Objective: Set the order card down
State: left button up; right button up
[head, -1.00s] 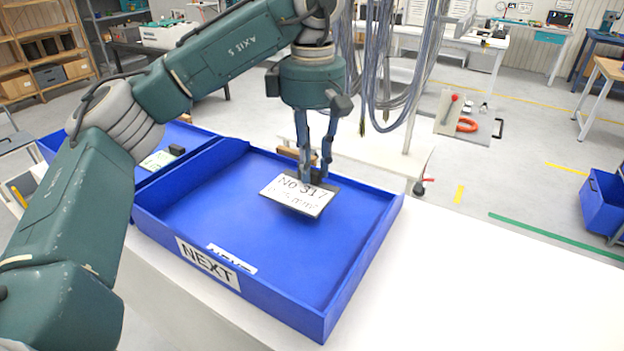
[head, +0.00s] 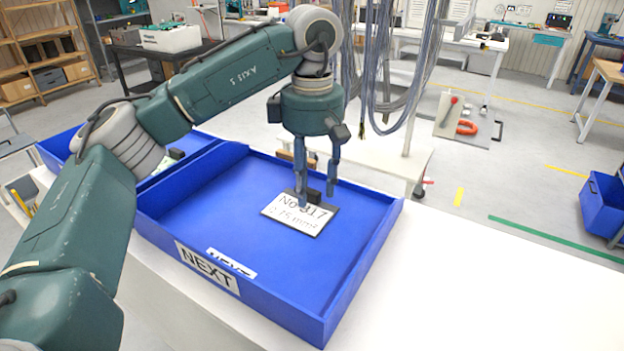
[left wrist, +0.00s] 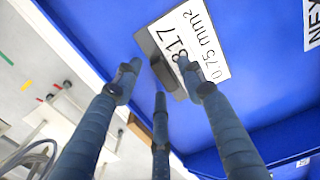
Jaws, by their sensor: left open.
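The order card (head: 297,214) is white with a dark back edge and reads "No 317" and "0.75 mm²". It lies on the floor of the blue tray marked NEXT (head: 365,250) and looks flat. My left gripper (head: 316,188) is open, with its fingers just above and beside a small dark block at the card's back edge. In the left wrist view the card (left wrist: 200,58) lies beyond the spread fingers (left wrist: 156,82), which partly cover its print. My right gripper is not in view.
A second blue tray (head: 60,146) adjoins on the left with a small dark item in it. Both stand on a white table (head: 460,275), bare at right. A blue bin (head: 602,205) stands far right.

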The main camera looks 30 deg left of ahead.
pick_arm(q)
notch_tip(320, 180, up, 12)
jog(key=shift+r+p, duration=0.15)
jog(key=shift+p, duration=0.3)
dwell(0.4)
